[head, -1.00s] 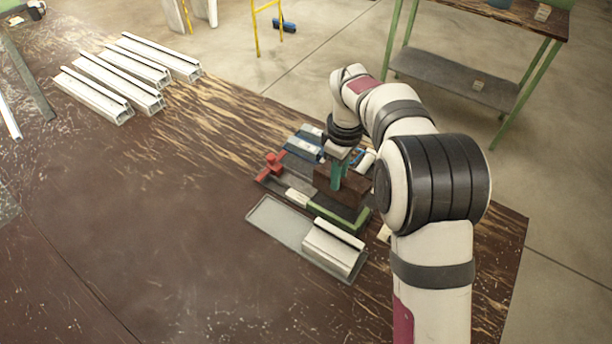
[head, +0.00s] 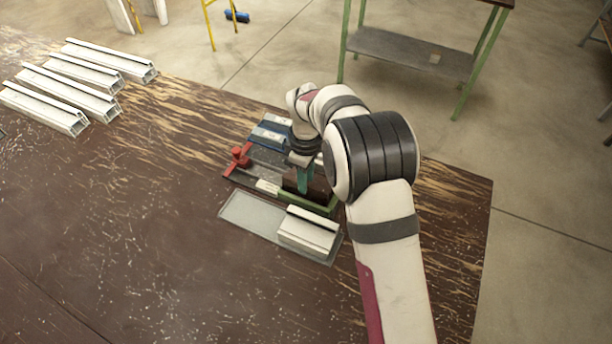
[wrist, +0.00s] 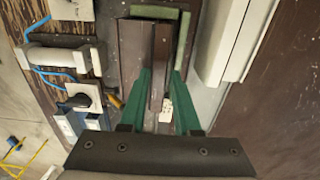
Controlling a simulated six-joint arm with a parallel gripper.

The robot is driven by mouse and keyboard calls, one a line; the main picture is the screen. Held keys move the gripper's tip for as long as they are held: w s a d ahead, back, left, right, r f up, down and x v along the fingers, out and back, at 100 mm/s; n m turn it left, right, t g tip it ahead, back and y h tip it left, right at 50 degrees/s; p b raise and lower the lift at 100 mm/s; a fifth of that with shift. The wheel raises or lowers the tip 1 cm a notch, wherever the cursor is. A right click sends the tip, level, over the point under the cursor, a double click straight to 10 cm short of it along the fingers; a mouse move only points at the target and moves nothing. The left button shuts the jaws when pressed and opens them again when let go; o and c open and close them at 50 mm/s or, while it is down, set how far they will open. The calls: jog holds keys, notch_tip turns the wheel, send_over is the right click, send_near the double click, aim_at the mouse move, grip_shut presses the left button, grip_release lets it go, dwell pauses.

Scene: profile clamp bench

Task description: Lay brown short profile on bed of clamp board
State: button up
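The brown short profile (head: 318,187) is at the right end of the clamp board (head: 268,187), partly hidden by my arm in the head view. In the wrist view the profile (wrist: 132,60) lies lengthwise over the board's bed, beside a green strip (wrist: 185,48). My gripper (wrist: 161,72) has its two green fingers on either side of the profile's raised rib and looks shut on it. The gripper (head: 304,190) points down over the board. The profile is low over the bed; I cannot tell whether it touches.
A grey tray (head: 245,211) in front of the board holds a white short profile (head: 308,232). Several long white profiles (head: 68,88) lie at the back left.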

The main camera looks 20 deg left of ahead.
jog(key=o, duration=0.3)
jog(key=shift+o, duration=0.2)
notch_tip(320, 180, up, 16)
jog(key=s+d+r+m, duration=0.2)
jog(key=s+d+m, duration=0.15)
jog(key=d, duration=0.35)
jog(key=s+d+r+m, duration=0.2)
jog(key=d+r+m, duration=0.1)
jog(key=d+m, duration=0.3)
jog(key=s+d+f+m+y, duration=0.1)
jog(key=s+d+f+m, duration=0.1)
jog(key=s+d+m, duration=0.4)
jog(key=s+d+f+m, duration=0.3)
jog(key=s+d+m, duration=0.4)
jog(key=s, duration=0.7)
jog(key=shift+d+f+m+y, duration=0.15)
jog(key=shift+d+m+y, duration=0.2)
jog(key=shift+m, duration=0.2)
